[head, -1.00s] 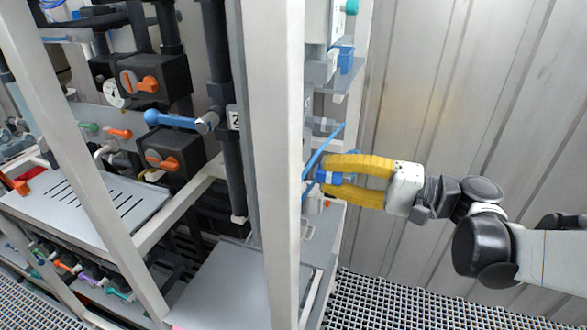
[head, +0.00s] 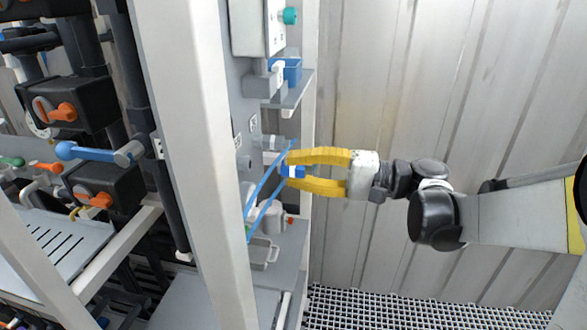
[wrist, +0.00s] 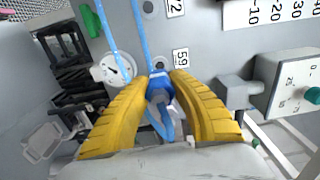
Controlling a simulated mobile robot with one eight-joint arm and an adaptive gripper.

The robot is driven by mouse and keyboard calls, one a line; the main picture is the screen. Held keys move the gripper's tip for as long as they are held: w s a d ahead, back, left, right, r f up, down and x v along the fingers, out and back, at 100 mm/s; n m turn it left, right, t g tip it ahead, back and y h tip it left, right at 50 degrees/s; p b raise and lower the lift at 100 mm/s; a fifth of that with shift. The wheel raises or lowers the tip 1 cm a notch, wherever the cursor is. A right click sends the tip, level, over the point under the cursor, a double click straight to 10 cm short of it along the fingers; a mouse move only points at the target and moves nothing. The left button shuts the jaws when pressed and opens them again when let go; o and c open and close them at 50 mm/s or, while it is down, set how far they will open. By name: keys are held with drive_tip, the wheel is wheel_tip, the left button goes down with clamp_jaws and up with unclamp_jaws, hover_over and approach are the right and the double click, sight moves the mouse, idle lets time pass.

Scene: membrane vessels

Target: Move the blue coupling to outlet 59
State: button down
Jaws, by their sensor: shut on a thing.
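The blue coupling (wrist: 160,88) is between the yellow fingers of my gripper (wrist: 160,92), which is shut on it. In the head view the coupling (head: 293,171) shows at the fingertips of my gripper (head: 288,171), in front of the grey panel. Blue hose (head: 264,190) runs beside it. In the wrist view the label 59 (wrist: 181,58) is on the panel just beyond the coupling. A round dark outlet (wrist: 157,63) is left of that label, just above the coupling. I cannot tell whether the coupling touches it.
A label 72 (wrist: 175,7) marks another outlet (wrist: 148,7) farther up. In the head view a white post (head: 190,130) stands left of my gripper.

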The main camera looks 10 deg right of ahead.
drive_tip(key=shift+x, duration=2.75)
drive_tip(key=shift+w+a, duration=0.15)
drive_tip(key=shift+a, duration=0.35)
idle(0.6)
drive_tip(key=c, duration=1.2)
unclamp_jaws()
approach(250, 164)
drive_tip(key=v, duration=0.4)
drive_tip(key=shift+d, duration=0.15)
